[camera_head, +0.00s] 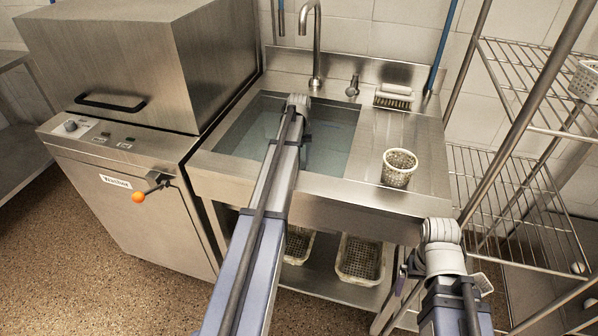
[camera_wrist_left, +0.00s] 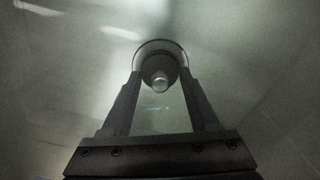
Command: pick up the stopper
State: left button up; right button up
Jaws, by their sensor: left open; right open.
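The stopper (camera_wrist_left: 160,82) shows in the left wrist view as a round dark piece with a small pale knob, inside a light ring on the sink floor. My left gripper (camera_wrist_left: 160,74) is open, with its two fingertips on either side of the knob and apart from it in the picture. The height between the fingertips and the stopper is hard to judge. In the head view my left arm reaches into the water-filled sink (camera_head: 222,140) and hides the stopper. My right gripper (camera_head: 402,274) is open and empty, low in front of the counter.
A perforated basket (camera_head: 399,169) stands on the drainboard right of the sink. A brush (camera_head: 394,95) lies behind it. The faucet (camera_head: 314,40) rises at the back. A dishwasher (camera_head: 130,160) stands left, a wire rack (camera_head: 520,170) right. Baskets (camera_head: 360,259) sit on the lower shelf.

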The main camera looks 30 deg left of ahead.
pick_arm(q)
jog(key=shift+c, duration=0.3)
grip_shut()
dwell(0.4)
